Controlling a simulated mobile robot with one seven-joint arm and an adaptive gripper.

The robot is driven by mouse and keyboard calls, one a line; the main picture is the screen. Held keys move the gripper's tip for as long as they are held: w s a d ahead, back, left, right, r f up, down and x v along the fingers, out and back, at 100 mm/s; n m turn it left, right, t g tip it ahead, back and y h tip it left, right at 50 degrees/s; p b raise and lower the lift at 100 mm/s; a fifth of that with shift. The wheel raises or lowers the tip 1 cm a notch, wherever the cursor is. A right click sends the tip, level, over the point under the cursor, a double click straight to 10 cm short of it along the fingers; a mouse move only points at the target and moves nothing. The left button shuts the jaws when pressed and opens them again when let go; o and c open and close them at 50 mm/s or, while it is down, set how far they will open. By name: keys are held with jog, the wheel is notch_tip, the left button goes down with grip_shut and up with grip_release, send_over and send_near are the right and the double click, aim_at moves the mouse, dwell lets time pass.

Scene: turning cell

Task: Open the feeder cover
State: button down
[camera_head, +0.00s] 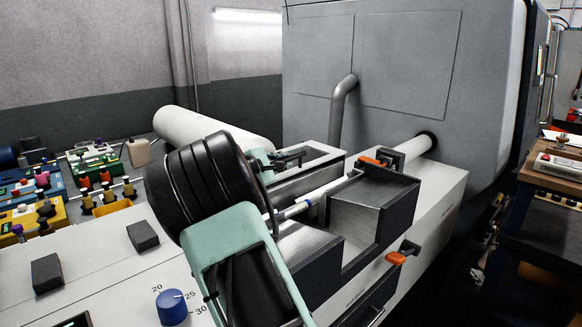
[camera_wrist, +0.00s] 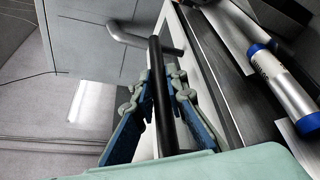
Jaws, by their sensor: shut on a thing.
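The feeder cover (camera_head: 322,158) appears as a pale-edged grey panel along the back of the feeder in the head view. It stands away from the feeder's channel, which is exposed; its exact angle is hard to tell. My gripper (camera_head: 292,160) is at the cover's near, upper side. In the wrist view my gripper (camera_wrist: 160,88) has its blue-padded fingers on both sides of a black bar handle (camera_wrist: 160,110) and is shut on it. The cover's light edge (camera_wrist: 205,75) runs beside the handle. My arm hides the cover's near end.
Orange-handled parts (camera_head: 396,257) are on the feeder's front. The large grey machine (camera_head: 410,60) stands behind. A blue knob (camera_head: 172,307) sits at the front.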

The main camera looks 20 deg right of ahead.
jog(key=w, duration=0.1)
jog(key=w+a+p, duration=0.1)
jog(key=w, duration=0.2)
jog(key=shift+w+a+r, duration=0.2)
jog(key=shift+a, duration=0.05)
jog(key=shift+w+a+f+p, duration=0.1)
jog(key=shift+w+a+p, duration=0.1)
jog(key=shift+w+p, duration=0.2)
jog(key=c, duration=1.9)
grip_release()
jog(key=shift+s+f, duration=0.1)
jog(key=shift+c, duration=0.2)
jog(key=v, duration=1.2)
jog(key=shift+d, duration=0.1)
